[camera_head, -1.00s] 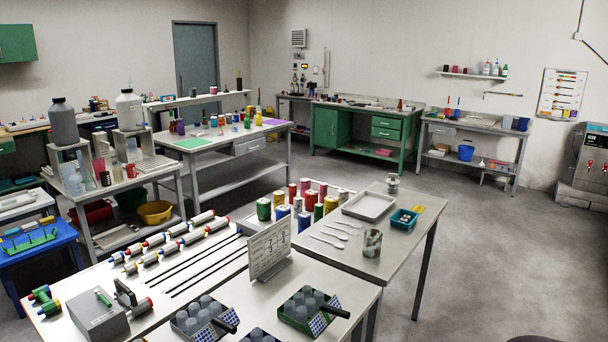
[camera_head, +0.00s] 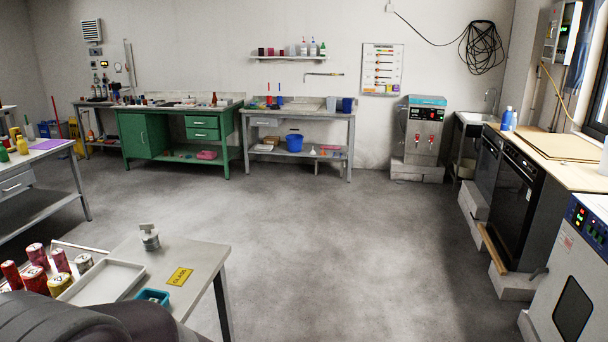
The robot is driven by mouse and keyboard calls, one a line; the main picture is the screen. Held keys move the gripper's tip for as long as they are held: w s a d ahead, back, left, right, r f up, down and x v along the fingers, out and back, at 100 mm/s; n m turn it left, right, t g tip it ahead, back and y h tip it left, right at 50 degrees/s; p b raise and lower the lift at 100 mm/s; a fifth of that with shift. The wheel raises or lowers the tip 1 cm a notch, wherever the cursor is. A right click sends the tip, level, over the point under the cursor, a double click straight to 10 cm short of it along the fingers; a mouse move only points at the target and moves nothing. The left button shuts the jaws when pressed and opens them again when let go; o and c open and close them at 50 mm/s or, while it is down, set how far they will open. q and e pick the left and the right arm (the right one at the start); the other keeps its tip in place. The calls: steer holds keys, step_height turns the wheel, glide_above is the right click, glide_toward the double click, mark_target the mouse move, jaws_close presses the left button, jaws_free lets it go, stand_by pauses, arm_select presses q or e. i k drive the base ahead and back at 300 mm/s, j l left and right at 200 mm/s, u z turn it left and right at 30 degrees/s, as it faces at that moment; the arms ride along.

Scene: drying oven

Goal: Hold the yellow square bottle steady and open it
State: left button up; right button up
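Small yellow containers (camera_head: 22,146) stand on the white table (camera_head: 48,150) at the left edge of the view. They are too small for me to tell whether one is the yellow square bottle. Neither of my grippers shows. A dark rounded part of my own arm covers the bottom left corner and hides part of the near table.
A green workbench (camera_head: 150,140) stands behind. The middle floor is clear. Ovens (camera_head: 510,190) line the right.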

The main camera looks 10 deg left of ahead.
mark_target(22, 144)
steer(key=i+l, duration=0.1)
steer(key=i, duration=2.75)
steer(key=i+j+u, duration=0.2)
steer(key=i+u, duration=0.8)
steer(key=i+l+u, duration=0.35)
steer(key=i+u, duration=0.15)
steer(key=i+j+u, duration=0.35)
steer(key=i+u, duration=0.15)
steer(key=i, duration=0.25)
steer(key=i+u, duration=0.5)
steer(key=i, duration=0.2)
steer(key=i+l+u, duration=0.25)
steer(key=i+u, duration=0.25)
steer(key=i, duration=0.25)
steer(key=i+j+z, duration=0.1)
steer(key=i, duration=0.45)
steer(key=i+j+z, duration=0.15)
steer(key=i+j, duration=0.15)
steer(key=i, duration=0.2)
steer(key=i+j+z, duration=0.1)
steer(key=i+j, duration=0.2)
steer(key=i, duration=0.2)
steer(key=i+j+z, duration=0.15)
steer(key=i+j, duration=0.2)
steer(key=i, duration=0.15)
